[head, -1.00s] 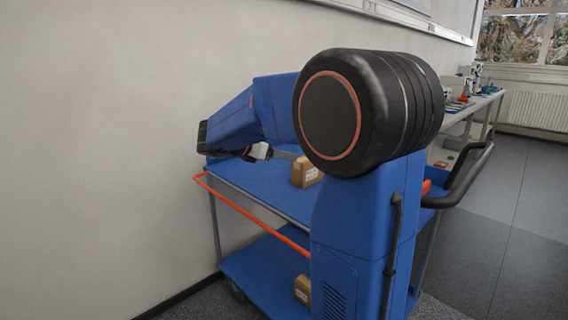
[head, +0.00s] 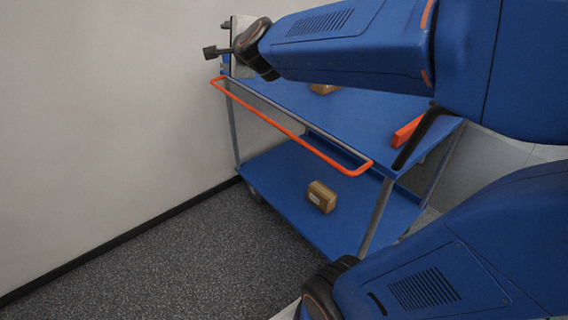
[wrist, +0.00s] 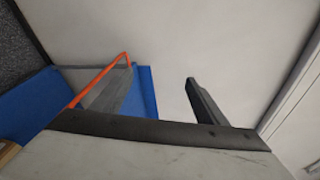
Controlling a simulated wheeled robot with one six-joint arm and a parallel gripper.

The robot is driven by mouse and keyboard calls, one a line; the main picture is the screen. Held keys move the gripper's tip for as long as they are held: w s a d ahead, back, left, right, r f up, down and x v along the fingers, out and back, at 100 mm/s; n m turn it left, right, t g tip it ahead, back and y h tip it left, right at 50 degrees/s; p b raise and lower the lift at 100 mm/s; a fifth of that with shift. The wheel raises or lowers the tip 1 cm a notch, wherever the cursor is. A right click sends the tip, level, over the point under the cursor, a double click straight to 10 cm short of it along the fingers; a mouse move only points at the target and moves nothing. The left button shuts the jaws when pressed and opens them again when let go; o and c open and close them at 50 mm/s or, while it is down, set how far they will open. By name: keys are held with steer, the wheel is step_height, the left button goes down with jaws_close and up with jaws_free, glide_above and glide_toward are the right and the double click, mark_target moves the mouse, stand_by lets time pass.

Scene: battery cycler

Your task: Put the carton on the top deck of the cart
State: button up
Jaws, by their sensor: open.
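A brown carton (head: 321,196) sits on the lower deck (head: 283,181) of the blue cart. A second brown carton (head: 322,88) is on the top deck (head: 352,110), mostly hidden behind my arm. My gripper (head: 212,52) is open and empty, high at the cart's left end near the wall, apart from both cartons. In the wrist view one dark finger (wrist: 205,102) stands out against the wall, and a brown edge (wrist: 8,152), perhaps a carton, shows at the lower left.
The cart's orange handle bar (head: 290,128) runs along its near end. An orange object (head: 407,132) is at the top deck's right side, partly behind my arm. The wall (head: 100,100) is close on the left. Grey floor (head: 150,260) in front of the cart is clear.

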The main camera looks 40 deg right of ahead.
steer(key=s+a+f+n+g+y, duration=0.2)
steer(key=s+a+f+n+g, duration=0.2)
steer(key=s+f+n, duration=0.5)
steer(key=s+a+f+n+g+y, duration=0.2)
steer(key=s+a+f+n+g, duration=0.15)
steer(key=s+f+n, duration=0.65)
steer(key=s+d+f+n+g+h, duration=0.1)
steer(key=s+f, duration=0.1)
steer(key=s, duration=0.4)
steer(key=s+d+f+n+g+h, duration=0.1)
steer(key=s+d+f+g, duration=0.1)
steer(key=s, duration=0.4)
steer(key=shift+s+d+f+n, duration=0.2)
steer(key=shift+s+n, duration=0.05)
steer(key=shift+n, duration=0.15)
